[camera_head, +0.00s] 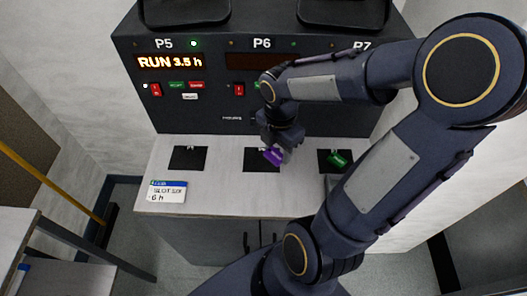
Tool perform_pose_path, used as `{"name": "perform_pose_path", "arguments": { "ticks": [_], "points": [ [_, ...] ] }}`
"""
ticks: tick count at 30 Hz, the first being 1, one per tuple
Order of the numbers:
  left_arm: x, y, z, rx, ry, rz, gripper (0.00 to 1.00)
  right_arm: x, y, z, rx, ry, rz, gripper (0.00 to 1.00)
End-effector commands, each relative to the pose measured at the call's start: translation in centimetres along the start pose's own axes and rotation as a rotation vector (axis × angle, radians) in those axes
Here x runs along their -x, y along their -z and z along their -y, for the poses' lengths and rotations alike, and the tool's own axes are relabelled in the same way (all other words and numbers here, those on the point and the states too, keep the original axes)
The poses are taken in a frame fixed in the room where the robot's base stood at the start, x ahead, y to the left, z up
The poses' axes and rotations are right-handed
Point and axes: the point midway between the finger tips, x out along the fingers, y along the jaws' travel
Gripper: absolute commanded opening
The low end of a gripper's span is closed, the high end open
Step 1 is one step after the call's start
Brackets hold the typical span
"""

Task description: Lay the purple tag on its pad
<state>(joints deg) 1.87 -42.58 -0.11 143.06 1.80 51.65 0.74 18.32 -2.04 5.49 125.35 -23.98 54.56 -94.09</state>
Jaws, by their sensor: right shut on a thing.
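The purple tag (272,156) is held in my right gripper (277,152), which is shut on it. The tag is over or at the middle black pad (257,167), below the P6 label; I cannot tell whether it touches the pad. My right arm comes in from the lower right and reaches over the shelf. Part of the pad is hidden by the tag and gripper. My left gripper is not in view.
A black pad (188,158) on the left is bare. A green tag (339,160) lies at the right pad (327,168). A white label card (167,191) sits at the front left of the shelf (222,190). The dark control panel (215,100) stands behind; its P5 display reads RUN 3.5 h.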

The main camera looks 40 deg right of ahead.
Motion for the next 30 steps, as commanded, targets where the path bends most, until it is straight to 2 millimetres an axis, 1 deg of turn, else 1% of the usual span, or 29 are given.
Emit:
{"name": "perform_pose_path", "arguments": {
  "ticks": [1,2,3,6,10,17,21,24,30],
  "points": [
    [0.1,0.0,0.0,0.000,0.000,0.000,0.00,-0.6,-0.3,-1.2,0.001,0.005,-0.003,0.25],
    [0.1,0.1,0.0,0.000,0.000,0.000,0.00,-1.0,-0.5,-1.9,0.001,0.005,-0.003,0.25],
    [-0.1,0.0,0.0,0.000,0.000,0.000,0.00,-2.0,-0.6,-2.6,0.001,0.007,-0.003,0.25],
    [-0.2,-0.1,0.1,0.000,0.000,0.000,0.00,-3.8,-1.0,-4.1,0.001,0.005,-0.002,0.25],
    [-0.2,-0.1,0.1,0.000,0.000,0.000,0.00,-5.5,-1.4,-5.5,0.001,0.002,-0.001,0.25],
    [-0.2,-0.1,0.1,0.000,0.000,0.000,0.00,-6.7,-1.7,-6.5,-0.001,0.001,0.000,0.25],
    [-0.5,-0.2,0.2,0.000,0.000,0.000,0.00,-8.8,-1.7,-6.5,-0.001,0.004,-0.001,0.25],
    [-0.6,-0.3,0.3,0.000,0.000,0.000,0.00,-9.8,-1.7,-6.5,0.000,0.002,0.000,0.25],
    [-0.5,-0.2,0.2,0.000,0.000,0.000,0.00,-9.8,-1.7,-6.6,0.000,-0.001,0.001,0.25]
  ]
}}
